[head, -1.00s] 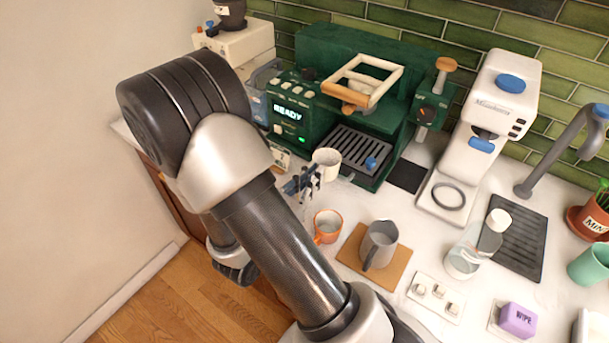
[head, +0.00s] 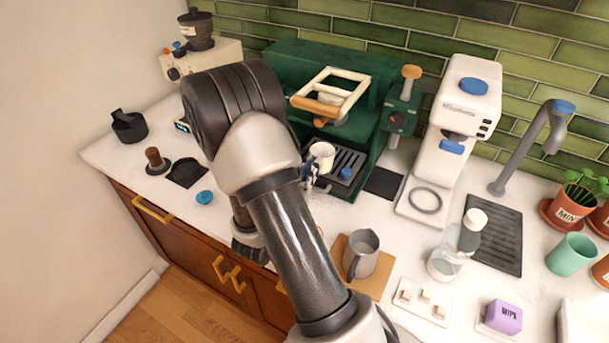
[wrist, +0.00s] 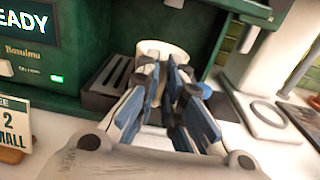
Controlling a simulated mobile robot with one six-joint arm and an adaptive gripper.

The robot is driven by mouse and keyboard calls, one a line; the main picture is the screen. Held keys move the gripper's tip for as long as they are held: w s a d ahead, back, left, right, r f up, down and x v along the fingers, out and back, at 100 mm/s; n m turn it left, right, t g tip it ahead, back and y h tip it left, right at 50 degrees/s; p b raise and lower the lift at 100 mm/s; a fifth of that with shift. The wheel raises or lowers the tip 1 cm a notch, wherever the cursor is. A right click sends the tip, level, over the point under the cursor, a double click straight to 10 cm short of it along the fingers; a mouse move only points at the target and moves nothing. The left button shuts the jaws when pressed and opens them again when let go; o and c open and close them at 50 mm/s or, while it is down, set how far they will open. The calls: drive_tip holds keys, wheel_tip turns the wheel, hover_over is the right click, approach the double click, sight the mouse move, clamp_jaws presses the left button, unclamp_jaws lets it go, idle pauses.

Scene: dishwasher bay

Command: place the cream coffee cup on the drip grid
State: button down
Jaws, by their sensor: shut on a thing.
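The cream coffee cup (head: 321,155) is upright at the left part of the dark slatted drip grid (head: 347,162) of the green coffee machine. My gripper (head: 311,176) is shut on the cup from the front. In the wrist view the cup (wrist: 166,50) shows behind and between the blue-grey fingers (wrist: 164,82), which hide its lower part. The slatted grid (wrist: 110,78) shows to its left. I cannot tell whether the cup's base touches the grid.
The machine's green body (head: 290,60) rises behind, with a wooden-handled cream frame (head: 330,95) above. A grey pitcher (head: 361,253) stands on a board at the front. A white machine (head: 462,130) stands right.

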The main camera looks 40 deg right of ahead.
drive_tip(key=x, duration=0.4)
drive_tip(key=shift+s+d, duration=0.1)
drive_tip(key=shift+d, duration=0.05)
drive_tip(key=shift+f+b, duration=0.4)
drive_tip(key=shift+f, duration=0.1)
drive_tip(key=shift+f, duration=0.25)
idle(0.9)
drive_tip(key=c, duration=1.7)
unclamp_jaws()
drive_tip(key=shift+o, duration=0.2)
drive_tip(key=v, duration=1.2)
